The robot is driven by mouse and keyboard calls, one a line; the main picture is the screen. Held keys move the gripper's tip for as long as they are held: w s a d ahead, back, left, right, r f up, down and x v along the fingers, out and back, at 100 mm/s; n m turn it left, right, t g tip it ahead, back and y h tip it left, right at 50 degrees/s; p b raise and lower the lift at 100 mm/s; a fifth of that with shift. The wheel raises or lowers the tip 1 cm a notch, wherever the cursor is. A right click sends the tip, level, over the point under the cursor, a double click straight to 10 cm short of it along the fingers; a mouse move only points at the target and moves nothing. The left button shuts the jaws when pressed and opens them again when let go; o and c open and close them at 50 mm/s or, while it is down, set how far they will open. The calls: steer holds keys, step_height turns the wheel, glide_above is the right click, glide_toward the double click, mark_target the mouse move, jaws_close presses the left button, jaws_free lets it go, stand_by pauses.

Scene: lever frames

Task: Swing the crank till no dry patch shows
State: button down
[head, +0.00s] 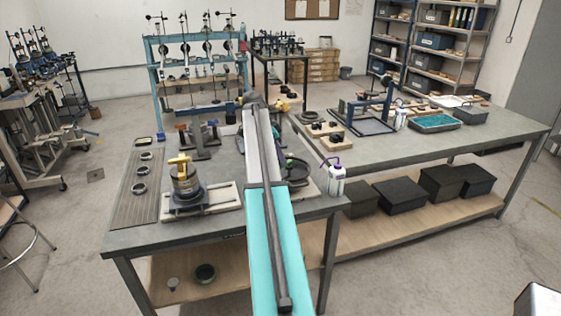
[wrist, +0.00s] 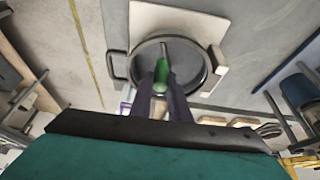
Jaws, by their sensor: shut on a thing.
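In the wrist view a round dark-rimmed pan (wrist: 204,68) sits on a pale square board (wrist: 175,15). A green crank handle (wrist: 163,66) stands over the pan. My gripper (wrist: 162,80) is shut on this handle, one dark finger on each side. In the head view the pan (head: 299,170) shows just right of my arm, on the near workbench, and my arm hides part of it. The pan's inside looks grey. Wet and dry areas cannot be told apart.
A white wash bottle (head: 336,180) with a purple top stands right of the pan. A brass-topped device (head: 184,186) sits on a board to the left, beside several small rings on a grooved mat (head: 128,200). A second bench (head: 470,132) holds a teal-filled tray (head: 436,122).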

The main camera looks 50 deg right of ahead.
steer(key=shift+w+m+y, duration=0.3)
steer(key=shift+w+m, duration=0.25)
steer(key=shift+m, duration=0.25)
steer(key=shift+a, duration=0.1)
steer(key=c, duration=1.7)
jaws_free()
steer(key=shift+o, duration=0.2)
steer(key=shift+r, duration=0.15)
steer(key=b+v, duration=0.3)
steer(key=v, duration=1)
steer(key=shift+w+r, duration=0.15)
steer(key=shift+w, duration=0.15)
